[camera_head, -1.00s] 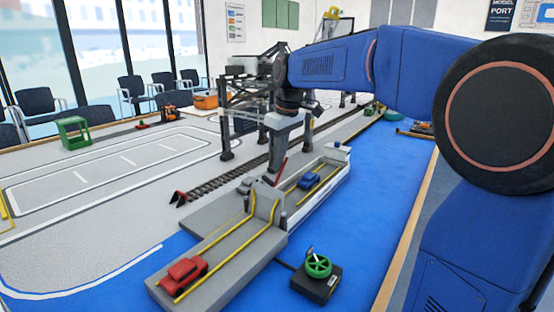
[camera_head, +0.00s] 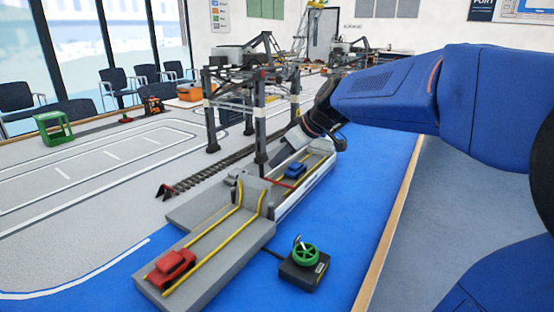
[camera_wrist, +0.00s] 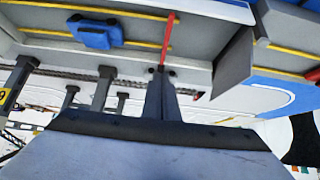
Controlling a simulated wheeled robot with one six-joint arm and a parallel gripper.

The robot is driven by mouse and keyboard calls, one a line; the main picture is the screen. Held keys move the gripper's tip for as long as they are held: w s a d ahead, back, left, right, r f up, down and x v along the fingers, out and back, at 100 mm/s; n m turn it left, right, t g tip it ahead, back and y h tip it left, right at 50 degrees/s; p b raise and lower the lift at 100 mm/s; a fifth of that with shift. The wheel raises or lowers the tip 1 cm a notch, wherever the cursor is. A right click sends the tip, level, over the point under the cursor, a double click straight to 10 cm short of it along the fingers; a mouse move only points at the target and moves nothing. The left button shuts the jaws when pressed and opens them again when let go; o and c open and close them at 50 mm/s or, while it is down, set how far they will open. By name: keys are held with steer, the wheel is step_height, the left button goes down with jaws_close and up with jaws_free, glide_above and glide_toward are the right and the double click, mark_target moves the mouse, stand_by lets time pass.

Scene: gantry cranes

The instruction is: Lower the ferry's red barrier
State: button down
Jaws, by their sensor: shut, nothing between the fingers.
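The ferry (camera_head: 308,187) lies in the blue water area with a blue car (camera_head: 295,170) on its deck. Its red barrier (camera_head: 284,183) lies low and nearly level across the deck, in front of the blue car. In the wrist view the barrier (camera_wrist: 168,38) is a thin red bar running across the deck, its near end by my fingertips. My gripper (camera_wrist: 160,75) is shut and empty, close to the barrier's pivot end; touching or apart cannot be told. In the head view my gripper (camera_head: 273,163) reaches down beside the ferry, partly behind a crane leg.
A grey ramp (camera_head: 225,250) with yellow rails and a red car (camera_head: 172,266) adjoins the ferry. A black box with a green handwheel (camera_head: 305,254) stands to its right.

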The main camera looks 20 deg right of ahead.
steer(key=shift+w+a, duration=0.1)
steer(key=shift+w, duration=0.05)
steer(key=shift+w+a, duration=0.35)
steer(key=shift+w, duration=0.15)
steer(key=shift+r, duration=0.1)
steer(key=shift+r, duration=0.55)
steer(key=s+d+r, duration=0.5)
steer(key=s, duration=0.3)
steer(key=shift+d, duration=0.35)
steer(key=shift+r, duration=0.1)
